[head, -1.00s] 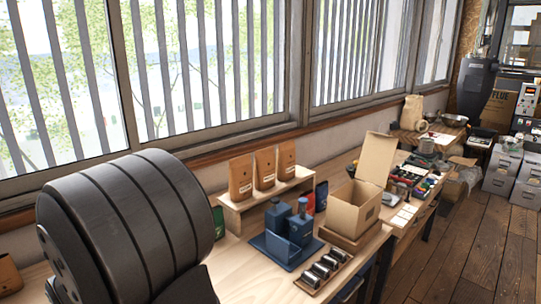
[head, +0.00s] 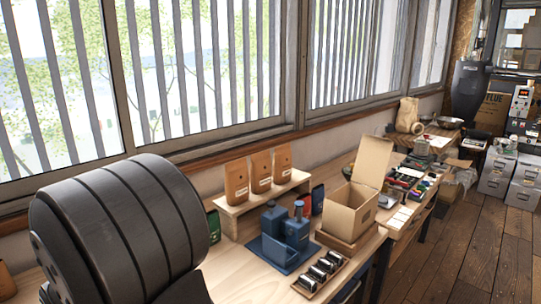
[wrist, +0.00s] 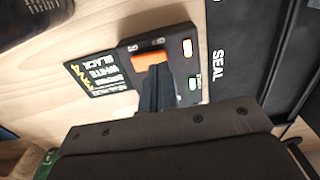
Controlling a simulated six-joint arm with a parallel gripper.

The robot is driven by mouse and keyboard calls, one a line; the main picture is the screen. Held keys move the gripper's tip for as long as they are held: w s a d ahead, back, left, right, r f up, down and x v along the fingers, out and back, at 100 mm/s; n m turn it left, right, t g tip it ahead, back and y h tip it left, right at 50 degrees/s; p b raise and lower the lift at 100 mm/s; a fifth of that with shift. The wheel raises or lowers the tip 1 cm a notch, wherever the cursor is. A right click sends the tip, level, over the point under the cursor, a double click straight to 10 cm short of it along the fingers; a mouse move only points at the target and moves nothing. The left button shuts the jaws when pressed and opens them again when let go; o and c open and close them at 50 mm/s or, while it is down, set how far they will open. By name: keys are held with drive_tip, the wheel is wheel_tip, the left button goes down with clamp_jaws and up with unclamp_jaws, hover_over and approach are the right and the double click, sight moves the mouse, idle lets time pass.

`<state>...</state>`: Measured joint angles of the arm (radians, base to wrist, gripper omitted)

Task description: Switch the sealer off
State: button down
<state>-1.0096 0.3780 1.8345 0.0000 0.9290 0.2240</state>
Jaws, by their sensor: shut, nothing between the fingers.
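The sealer's black control panel (wrist: 170,50) shows in the wrist view, with an orange switch (wrist: 153,59) near its middle. Two small lit lamps sit on the panel, one amber-edged (wrist: 187,47) and one green-edged (wrist: 192,83). A black part marked SEAL (wrist: 240,60) lies to the right of the panel. My gripper (wrist: 156,80) is shut and empty, its tips at the lower edge of the orange switch. I cannot tell whether they touch it or which way the switch is set. I cannot make out the sealer or the gripper in the head view.
A black card with writing (wrist: 98,75) lies left of the panel. In the head view, the bench carries brown bags (head: 261,172) on a small wooden shelf (head: 232,211), a blue holder (head: 275,254), a rack of metal cups (head: 320,272) and an open carton (head: 349,208).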

drive_tip(key=shift+f, duration=0.95)
idle(0.8)
drive_tip(key=shift+r, duration=3.55)
drive_tip(key=shift+f, duration=0.15)
wheel_tip(320, 180, down, 7)
drive_tip(key=shift+r, duration=0.1)
drive_tip(key=shift+r, duration=0.1)
